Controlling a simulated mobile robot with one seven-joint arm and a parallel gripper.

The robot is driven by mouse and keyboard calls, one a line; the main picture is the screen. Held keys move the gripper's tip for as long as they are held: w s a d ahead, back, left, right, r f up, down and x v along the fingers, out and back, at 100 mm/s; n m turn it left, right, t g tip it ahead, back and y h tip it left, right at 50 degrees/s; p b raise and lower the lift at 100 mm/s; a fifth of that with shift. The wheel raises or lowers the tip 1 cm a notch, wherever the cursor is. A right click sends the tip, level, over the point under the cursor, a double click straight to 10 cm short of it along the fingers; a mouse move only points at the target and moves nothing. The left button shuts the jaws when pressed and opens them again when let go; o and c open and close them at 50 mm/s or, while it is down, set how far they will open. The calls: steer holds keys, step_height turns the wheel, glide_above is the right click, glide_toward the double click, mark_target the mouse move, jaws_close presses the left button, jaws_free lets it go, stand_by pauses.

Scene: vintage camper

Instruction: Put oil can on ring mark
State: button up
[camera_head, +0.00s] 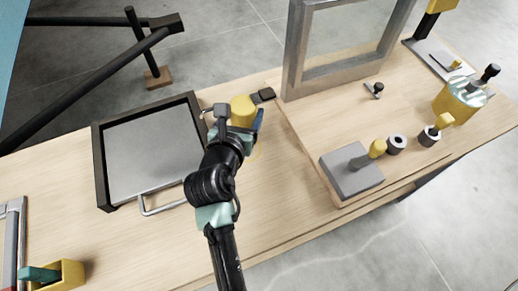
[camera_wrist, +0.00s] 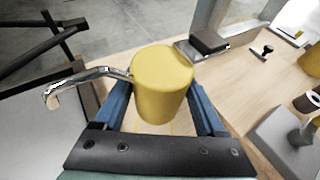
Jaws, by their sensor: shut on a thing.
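The oil can is a yellow cylinder (camera_head: 242,108) with a silver spout, in front of my gripper near the middle of the bench. In the wrist view the oil can (camera_wrist: 163,80) stands upright between the two blue fingers, its spout pointing left. My gripper (camera_wrist: 160,98) is shut on it; in the head view my gripper (camera_head: 240,122) partly hides it. A faint yellowish ring mark (camera_head: 258,150) shows on the wood just right of my gripper, partly covered by my arm. I cannot tell whether the can touches the bench.
A dark-framed grey tray (camera_head: 150,150) with a handle lies left. A grey metal frame (camera_head: 292,60) stands behind right. A grey block with a yellow knob (camera_head: 350,172), dark rings and a yellow bottle (camera_head: 455,105) are on the right.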

step_height(320, 180, down, 10)
steer(key=shift+r+b, duration=0.15)
steer(key=shift+b, duration=0.9)
steer(key=shift+f, duration=0.2)
steer(key=o, duration=1.6)
steer(key=shift+c, duration=0.2)
steer(key=shift+r, duration=0.1)
